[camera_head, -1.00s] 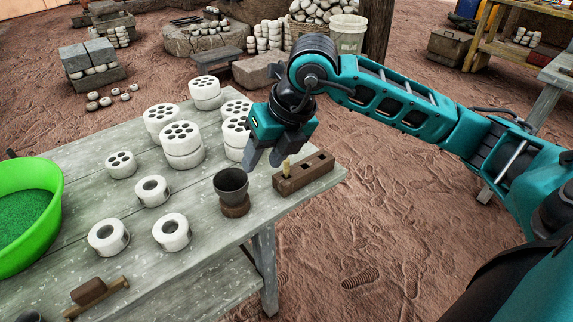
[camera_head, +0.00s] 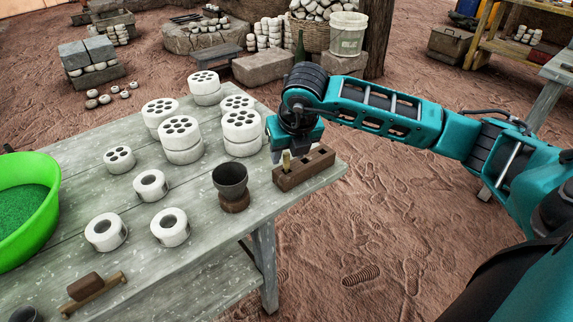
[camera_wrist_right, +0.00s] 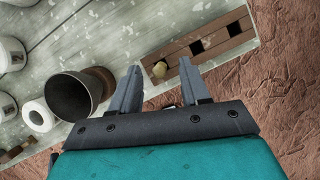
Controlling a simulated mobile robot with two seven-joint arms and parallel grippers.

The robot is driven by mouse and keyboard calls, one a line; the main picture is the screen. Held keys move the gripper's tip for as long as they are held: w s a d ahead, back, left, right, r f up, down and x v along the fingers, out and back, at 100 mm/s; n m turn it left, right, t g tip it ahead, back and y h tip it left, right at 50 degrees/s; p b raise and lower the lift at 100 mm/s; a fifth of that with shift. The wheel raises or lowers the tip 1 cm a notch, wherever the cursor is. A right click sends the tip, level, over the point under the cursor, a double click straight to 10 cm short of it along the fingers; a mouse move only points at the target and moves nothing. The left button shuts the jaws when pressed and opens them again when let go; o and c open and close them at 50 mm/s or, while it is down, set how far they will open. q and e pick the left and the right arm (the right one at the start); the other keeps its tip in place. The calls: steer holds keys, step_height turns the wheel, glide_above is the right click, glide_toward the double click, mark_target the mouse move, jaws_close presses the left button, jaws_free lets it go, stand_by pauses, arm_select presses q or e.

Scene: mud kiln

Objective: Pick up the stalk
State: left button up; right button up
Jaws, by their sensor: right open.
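The stalk (camera_head: 286,160) is a short, pale yellow-green piece standing upright in the left hole of a brown wooden block (camera_head: 312,169) on the table's right end. In the right wrist view the stalk's round tip (camera_wrist_right: 159,69) shows beyond and between the two fingers, nearer the left one. My right gripper (camera_head: 287,155) is just above the block's left end, pointing down, and in the wrist view its fingers (camera_wrist_right: 160,85) are apart with nothing between them. Whether a finger touches the stalk cannot be told. My left gripper is not in view.
A dark cup on a brown base (camera_head: 231,184) stands just left of the block. White perforated cylinders (camera_head: 242,127) and white rings (camera_head: 170,227) stand on the grey table (camera_head: 215,260). A green basin (camera_head: 50,215) is at the left. The block's other two holes are empty.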

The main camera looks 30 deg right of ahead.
mark_target(286, 167)
steer(key=x, duration=0.2)
steer(key=shift+w+f, duration=0.1)
steer(key=shift+f, duration=0.2)
jaws_close()
